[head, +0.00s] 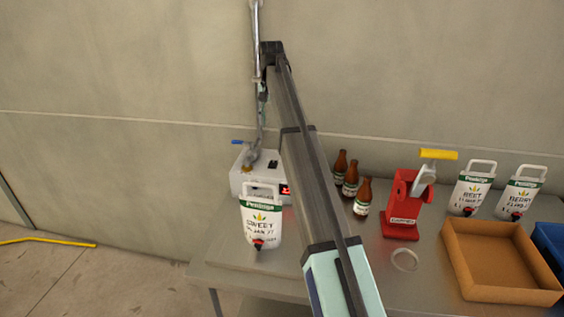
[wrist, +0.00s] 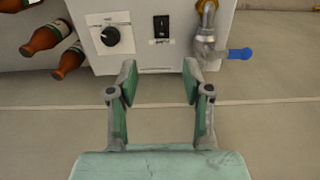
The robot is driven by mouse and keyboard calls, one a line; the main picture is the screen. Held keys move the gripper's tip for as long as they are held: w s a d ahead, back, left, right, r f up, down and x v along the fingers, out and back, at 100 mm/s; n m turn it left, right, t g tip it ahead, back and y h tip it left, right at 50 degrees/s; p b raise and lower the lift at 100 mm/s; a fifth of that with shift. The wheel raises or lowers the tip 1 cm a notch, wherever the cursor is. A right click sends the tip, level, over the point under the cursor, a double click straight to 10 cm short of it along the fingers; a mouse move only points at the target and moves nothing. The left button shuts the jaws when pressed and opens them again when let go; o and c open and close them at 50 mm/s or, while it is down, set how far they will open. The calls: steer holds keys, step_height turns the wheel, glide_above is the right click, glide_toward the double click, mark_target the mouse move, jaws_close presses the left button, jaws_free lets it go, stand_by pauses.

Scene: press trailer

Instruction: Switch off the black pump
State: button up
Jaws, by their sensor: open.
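My gripper (wrist: 160,78) is open and empty in the wrist view, its two fingers apart. Just ahead of the fingertips is a white box (wrist: 130,60) with a black rocker switch (wrist: 161,27), roughly in line with the gap between them. A label too small to read sits by the switch. A black knob (wrist: 111,37) is left of the switch. In the head view the white box (head: 240,178) stands on the bench against the wall, partly hidden by a white pouch and my arm. I cannot make out a separate black pump.
A metal tap with a blue lever (wrist: 239,54) sits right of the switch. The white pouch (head: 260,222), red press (head: 401,203) and brown tray (head: 456,258) stand on the bench (head: 235,281).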

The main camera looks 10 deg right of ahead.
mark_target(272, 166)
step_height(272, 166, down, 17)
steer(key=p, duration=0.4)
steer(key=shift+a, duration=0.15)
jaws_close()
